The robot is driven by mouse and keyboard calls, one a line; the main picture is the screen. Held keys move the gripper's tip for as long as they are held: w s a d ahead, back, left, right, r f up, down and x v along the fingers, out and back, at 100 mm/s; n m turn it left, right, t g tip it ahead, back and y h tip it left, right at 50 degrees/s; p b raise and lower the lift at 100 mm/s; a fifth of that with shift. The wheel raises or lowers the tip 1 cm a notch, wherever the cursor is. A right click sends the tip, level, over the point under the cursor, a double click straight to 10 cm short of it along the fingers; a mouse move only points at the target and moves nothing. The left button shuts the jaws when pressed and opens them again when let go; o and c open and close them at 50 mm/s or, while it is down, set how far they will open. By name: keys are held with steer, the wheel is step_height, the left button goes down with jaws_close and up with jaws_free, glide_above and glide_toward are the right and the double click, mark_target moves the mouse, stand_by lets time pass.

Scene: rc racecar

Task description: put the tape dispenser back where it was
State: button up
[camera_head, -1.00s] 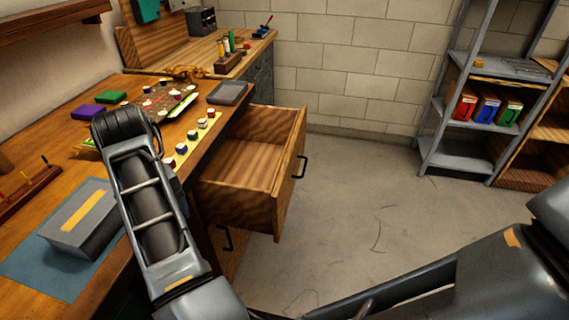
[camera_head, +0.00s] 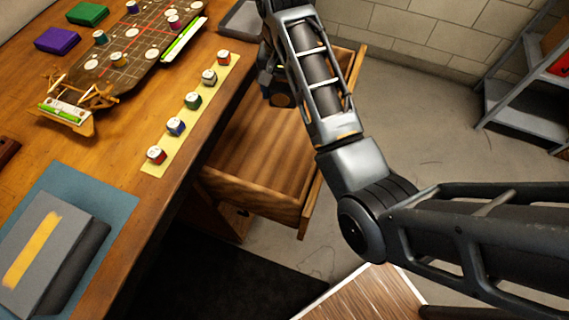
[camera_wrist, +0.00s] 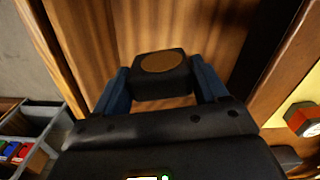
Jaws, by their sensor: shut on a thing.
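A small black block with a tan disc on its face, which looks like the tape dispenser (camera_wrist: 161,84), sits between the two blue fingers of my gripper (camera_wrist: 160,71). My gripper is shut on it. In the head view the block (camera_head: 282,100) shows below my wrist, over the open wooden drawer (camera_head: 262,155). The wrist view shows the drawer's wooden bottom (camera_wrist: 165,30) behind the block. I cannot tell how high the block is above that bottom. The visible part of the drawer is empty; my arm hides its far part.
The desk on the left bears a yellow strip (camera_head: 187,125) with several coloured cubes, a game board (camera_head: 128,45), a wooden catapult-like model (camera_head: 75,103) and a grey box (camera_head: 40,255) on a blue mat (camera_head: 125,205). A grey shelf (camera_head: 515,110) stands at right.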

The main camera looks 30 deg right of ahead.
steer(key=shift+s+a+f+m+b, duration=0.15)
steer(key=shift+s+a+f+m, duration=0.55)
steer(key=shift+f, duration=2.35)
steer(key=shift+s+a+f+m+b, duration=0.15)
steer(key=shift+s+a+f, duration=0.85)
steer(key=shift+f, duration=2)
steer(key=shift+s+a+f+m+b, duration=0.15)
steer(key=shift+s+a+f+m, duration=0.25)
steer(key=shift+s+f, duration=1.85)
steer(key=shift+w+f, duration=0.85)
steer(key=shift+f, duration=0.1)
steer(key=o, duration=0.9)
steer(key=shift+o, duration=0.2)
steer(key=shift+r, duration=0.1)
step_height(320, 180, up, 12)
steer(key=shift+d, duration=0.1)
